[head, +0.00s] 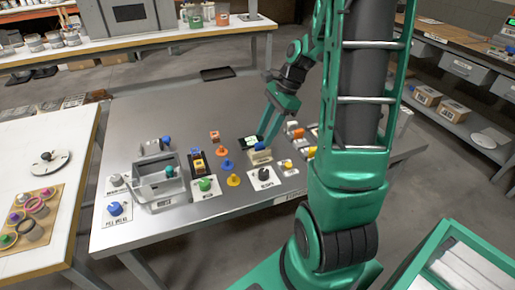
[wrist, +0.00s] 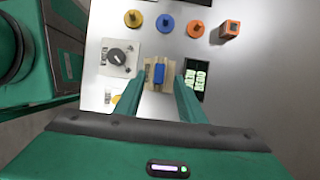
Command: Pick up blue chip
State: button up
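A small blue block (wrist: 159,73), which looks like the blue chip, sits on a beige holder (wrist: 150,85) in the wrist view. My gripper (wrist: 162,78) is open, with one finger on each side of the block and a gap visible. I cannot tell how far above it the fingertips are. In the head view my gripper (head: 265,143) is over the beige holder (head: 260,157), and the blue block (head: 260,146) shows beside the fingers. A separate round blue piece with a peg (wrist: 166,26) stands between a yellow and an orange one.
A dark device with a lit screen (wrist: 197,80) is close beside the right finger. A black dial (wrist: 117,57) on a white plate is to the left. An orange square piece (wrist: 229,31) stands further right. A grey bin (head: 162,190) is on the metal table (head: 130,110), whose back part is clear.

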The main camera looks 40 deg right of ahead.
aim_at(261, 143)
jog(key=shift+x, duration=1.65)
grip_shut()
jog(key=shift+r, duration=0.15)
